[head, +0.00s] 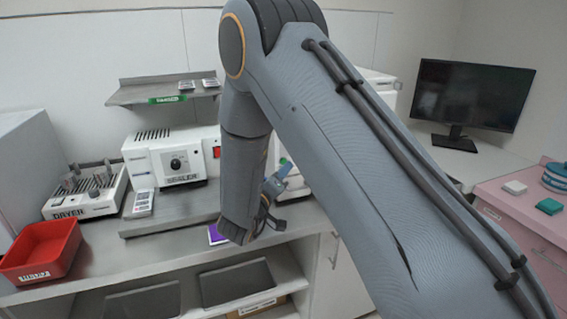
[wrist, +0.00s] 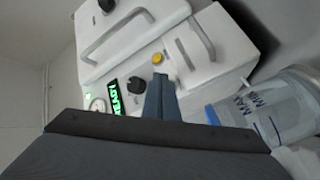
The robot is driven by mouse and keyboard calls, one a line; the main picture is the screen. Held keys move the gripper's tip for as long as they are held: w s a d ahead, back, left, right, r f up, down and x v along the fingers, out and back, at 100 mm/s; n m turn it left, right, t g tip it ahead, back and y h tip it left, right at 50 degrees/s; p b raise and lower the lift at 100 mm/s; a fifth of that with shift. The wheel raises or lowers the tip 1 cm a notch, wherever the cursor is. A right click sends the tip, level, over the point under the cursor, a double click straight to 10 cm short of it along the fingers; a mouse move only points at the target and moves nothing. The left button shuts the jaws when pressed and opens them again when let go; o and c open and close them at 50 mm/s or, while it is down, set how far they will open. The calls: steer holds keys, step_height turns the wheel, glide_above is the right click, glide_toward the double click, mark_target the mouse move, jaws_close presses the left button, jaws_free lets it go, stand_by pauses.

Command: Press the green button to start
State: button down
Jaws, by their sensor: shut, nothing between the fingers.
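A white machine (wrist: 185,85) fills the upper wrist view. Its front has a yellow button (wrist: 157,58), a black knob (wrist: 135,84), a lit green display (wrist: 115,97) and a round gauge (wrist: 97,105). I cannot make out a green button in the wrist view; my fingers cover part of the panel. My gripper (wrist: 159,77) is shut and empty, its tips in front of the panel just below the yellow button. In the head view my gripper (head: 284,170) is beside a small green patch (head: 283,161), and my arm hides most of the machine. I cannot tell whether the tips touch it.
A clear water container (wrist: 268,112) stands to the right in the wrist view. In the head view a sealer (head: 178,160), a dryer (head: 85,195) and a red bin (head: 40,253) stand on the left, with a wall shelf (head: 165,91) above. A monitor (head: 472,95) is at right.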

steer(key=shift+w, duration=0.15)
steer(key=shift+w+a, duration=0.1)
steer(key=shift+w, duration=0.2)
steer(key=shift+w+a, duration=0.1)
steer(key=shift+w, duration=0.25)
stand_by(0.9)
steer(key=shift+s, duration=0.1)
steer(key=shift+s+d+p, duration=0.2)
steer(key=shift+s+p, duration=0.15)
steer(key=shift+s, duration=0.35)
steer(key=s+p, duration=0.1)
steer(key=s, duration=0.1)
steer(key=s+d+p, duration=0.1)
steer(key=s, duration=0.1)
steer(key=shift+s+d, duration=0.15)
steer(key=shift+s, duration=0.25)
stand_by(0.6)
